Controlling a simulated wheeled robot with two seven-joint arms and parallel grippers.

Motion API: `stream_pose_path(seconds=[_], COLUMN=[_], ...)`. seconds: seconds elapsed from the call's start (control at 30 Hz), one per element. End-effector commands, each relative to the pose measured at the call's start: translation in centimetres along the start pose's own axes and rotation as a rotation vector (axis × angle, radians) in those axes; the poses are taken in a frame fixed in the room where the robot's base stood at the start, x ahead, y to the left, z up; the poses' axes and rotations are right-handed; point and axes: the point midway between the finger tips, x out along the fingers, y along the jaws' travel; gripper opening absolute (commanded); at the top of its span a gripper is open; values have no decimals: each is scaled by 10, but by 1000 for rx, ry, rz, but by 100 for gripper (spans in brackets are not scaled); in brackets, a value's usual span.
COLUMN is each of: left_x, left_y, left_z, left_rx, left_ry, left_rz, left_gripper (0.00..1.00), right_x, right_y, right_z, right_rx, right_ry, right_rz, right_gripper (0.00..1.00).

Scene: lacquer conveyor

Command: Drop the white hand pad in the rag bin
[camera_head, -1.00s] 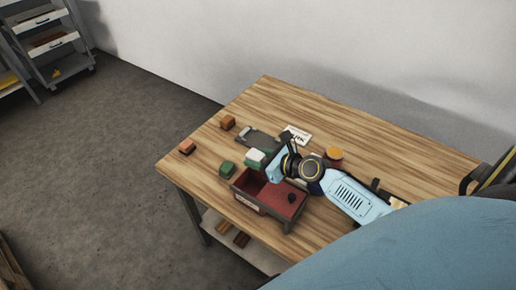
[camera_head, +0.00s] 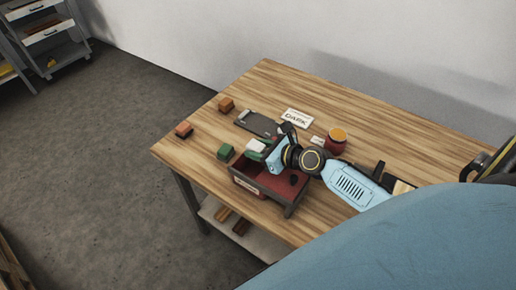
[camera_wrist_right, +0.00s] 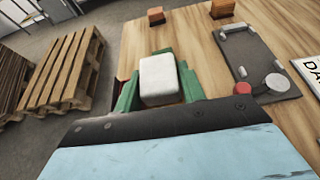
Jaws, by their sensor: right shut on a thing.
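The white hand pad (camera_head: 257,146) is between the green fingers of my right gripper (camera_head: 262,149). In the right wrist view, the pad (camera_wrist_right: 158,80) shows as a pale rounded block with a green finger on each side. The gripper is shut on it. The rag bin appears to be the open dark-framed box with a red inside (camera_head: 282,184) and a pale label on its front, at the near edge of the table. My gripper and the pad are at the bin's far left side in the head view. My wrist hides part of the bin. My left gripper is out of view.
Two orange-brown blocks (camera_head: 226,104) (camera_head: 184,129) lie farther left. A grey clipboard-like plate (camera_head: 257,124), a DARK card (camera_head: 296,118) and a red jar with an orange top (camera_head: 336,140) are behind.

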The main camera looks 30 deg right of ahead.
Motion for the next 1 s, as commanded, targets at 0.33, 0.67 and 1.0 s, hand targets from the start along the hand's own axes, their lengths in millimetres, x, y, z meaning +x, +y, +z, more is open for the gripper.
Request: stream_pose_path(seconds=[0.33,0.67,1.0], left_x=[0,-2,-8], left_y=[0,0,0], left_z=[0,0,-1], left_rx=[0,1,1], left_ry=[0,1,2], left_rz=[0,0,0], left_gripper=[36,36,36], right_x=[0,-10,-73], right_y=[0,0,0], right_z=[0,0,-1], right_rx=[0,1,0], right_ry=[0,2,3], right_rz=[0,-1,0], right_gripper=[65,65,65])
